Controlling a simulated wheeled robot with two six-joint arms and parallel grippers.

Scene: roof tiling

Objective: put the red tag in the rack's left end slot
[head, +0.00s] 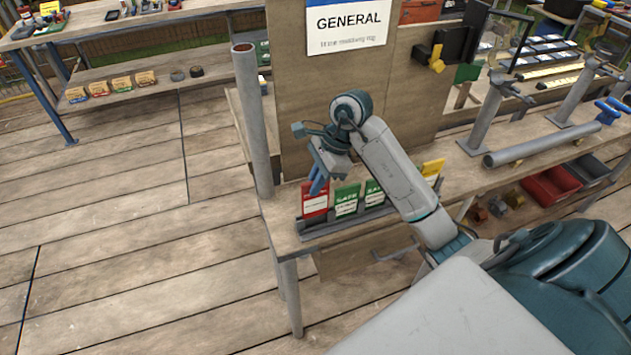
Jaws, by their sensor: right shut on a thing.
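The red tag (314,204), with a white label, stands upright at the left end of the rack (326,229) on the bench. Its lower edge appears to be at the left end slot, but I cannot tell how deep it sits. My right gripper (318,188) reaches down from above, its blue fingers shut on the top of the red tag. My left gripper is not in view.
Green tags (346,200) stand just right of the red tag, and a yellow tag (432,170) stands farther right. A grey post (253,120) rises at the left. A board with a GENERAL sign (347,22) stands behind.

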